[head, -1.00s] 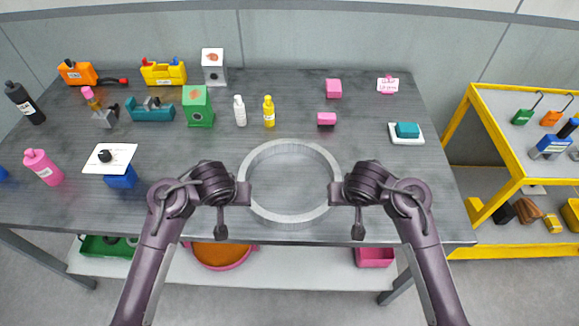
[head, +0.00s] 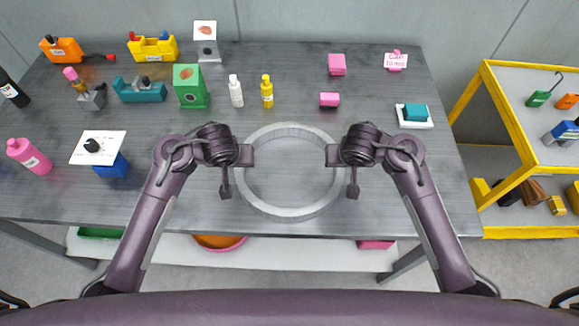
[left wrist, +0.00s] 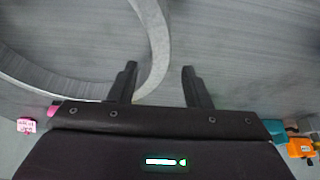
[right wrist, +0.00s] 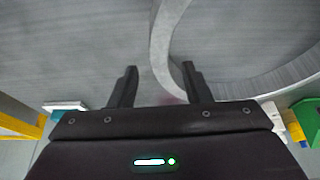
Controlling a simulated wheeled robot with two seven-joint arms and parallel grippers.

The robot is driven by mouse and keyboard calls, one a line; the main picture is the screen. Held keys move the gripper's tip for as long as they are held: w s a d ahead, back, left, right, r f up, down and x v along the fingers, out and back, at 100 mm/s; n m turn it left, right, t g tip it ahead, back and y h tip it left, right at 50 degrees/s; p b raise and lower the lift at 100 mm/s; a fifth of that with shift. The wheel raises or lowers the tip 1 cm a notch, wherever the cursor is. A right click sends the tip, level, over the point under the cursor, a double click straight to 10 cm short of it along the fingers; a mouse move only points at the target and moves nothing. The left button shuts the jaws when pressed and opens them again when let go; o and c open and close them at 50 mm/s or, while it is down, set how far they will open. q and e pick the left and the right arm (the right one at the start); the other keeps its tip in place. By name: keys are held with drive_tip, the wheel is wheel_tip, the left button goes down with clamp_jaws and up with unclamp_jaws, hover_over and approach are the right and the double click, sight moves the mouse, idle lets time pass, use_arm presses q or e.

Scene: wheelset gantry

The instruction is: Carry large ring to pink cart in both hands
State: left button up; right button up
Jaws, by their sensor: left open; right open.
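The large ring (head: 290,213) is a flat grey hoop lying on the dark grey table. My left gripper (head: 248,155) is open at its left side, a little beyond its middle. My right gripper (head: 333,155) is open at its right side, level with the left one. In the left wrist view the ring's rim (left wrist: 160,35) passes between the open fingers (left wrist: 159,70). In the right wrist view the rim (right wrist: 161,50) also runs between the open fingers (right wrist: 159,68). Contact cannot be told. No pink cart is in view.
A yellow-framed cart (head: 490,110) with tools stands at the right. Bottles, including a yellow one (head: 267,92), a green box (head: 190,88) and a pink block (head: 329,100) stand beyond the ring. A white tray with a teal block (head: 414,115) lies to its right.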

use_arm(q)
drive_tip(key=x, duration=0.5)
drive_tip(key=shift+w+a+f, duration=0.1)
drive_tip(key=shift+w+f, duration=0.1)
drive_tip(key=shift+f, duration=0.1)
use_arm(e)
drive_tip(key=x, duration=0.5)
drive_tip(key=shift+w+d+f, duration=0.1)
drive_tip(key=shift+w+f, duration=0.1)
drive_tip(key=shift+f, duration=0.1)
use_arm(q)
clamp_jaws()
use_arm(e)
clamp_jaws()
drive_tip(key=shift+r, duration=0.1)
